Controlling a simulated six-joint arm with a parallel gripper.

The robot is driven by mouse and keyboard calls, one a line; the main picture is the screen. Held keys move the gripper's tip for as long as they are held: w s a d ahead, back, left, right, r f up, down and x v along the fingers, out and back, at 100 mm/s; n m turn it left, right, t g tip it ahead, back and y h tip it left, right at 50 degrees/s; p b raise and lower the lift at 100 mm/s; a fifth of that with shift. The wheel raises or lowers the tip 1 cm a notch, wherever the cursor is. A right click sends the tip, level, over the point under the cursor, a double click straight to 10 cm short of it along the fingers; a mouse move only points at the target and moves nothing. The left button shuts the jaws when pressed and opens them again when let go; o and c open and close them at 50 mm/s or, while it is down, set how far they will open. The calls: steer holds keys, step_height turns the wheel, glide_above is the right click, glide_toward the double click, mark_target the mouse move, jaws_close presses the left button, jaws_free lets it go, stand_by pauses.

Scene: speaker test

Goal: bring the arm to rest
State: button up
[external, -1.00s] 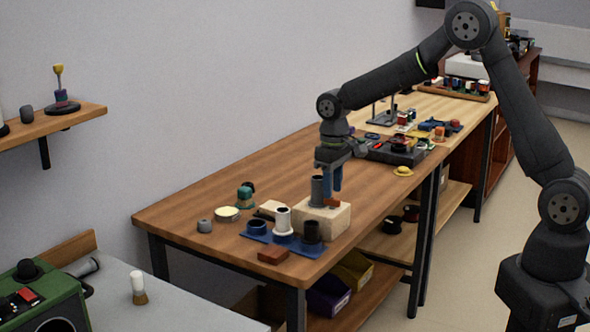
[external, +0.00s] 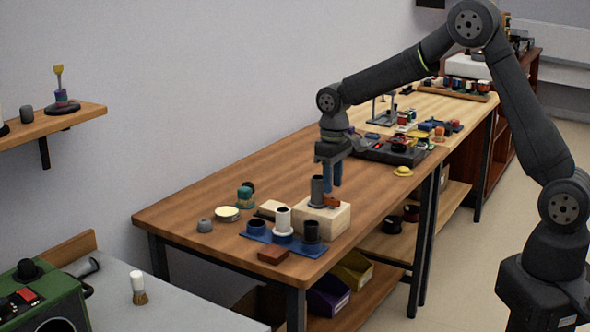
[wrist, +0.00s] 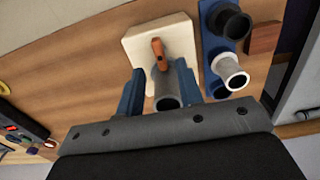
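My gripper (external: 331,187) is above the front part of the wooden workbench (external: 225,190), fingers pointing down. Its two blue fingers stand apart, and it is open and empty. In the wrist view the fingers (wrist: 161,88) show either side of a grey tube (wrist: 167,98), with gaps between. The grey tube (external: 317,190) stands upright on a cream block (external: 330,224), beside a small orange-brown piece (external: 332,203). In the external view the fingers are just behind and to the right of the tube. Whether the fingertips are clear above its rim is hard to tell.
A blue holder (external: 308,250) with a white spool (external: 283,223) and dark cylinders stands left of the block. A reddish-brown block (external: 272,257) lies near the front edge. A dark tray (external: 392,152) with small parts is behind.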

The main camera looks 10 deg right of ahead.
mark_target(332, 198)
step_height(332, 198, up, 14)
step_height(332, 198, down, 18)
steer(key=shift+r, duration=0.1)
steer(key=shift+n, duration=0.3)
steer(key=shift+r+n, duration=0.2)
steer(key=shift+n, duration=0.1)
step_height(332, 198, up, 17)
steer(key=f+n, duration=0.1)
steer(key=f, duration=0.5)
steer(key=f+n, duration=0.1)
steer(key=f, duration=0.4)
steer(key=f+n, duration=0.1)
steer(key=f, duration=0.5)
steer(key=shift+s+d+f, duration=0.1)
steer(key=shift+d+f, duration=0.15)
steer(key=shift+f, duration=0.1)
steer(key=shift+m, duration=0.8)
steer(key=shift+r, duration=0.1)
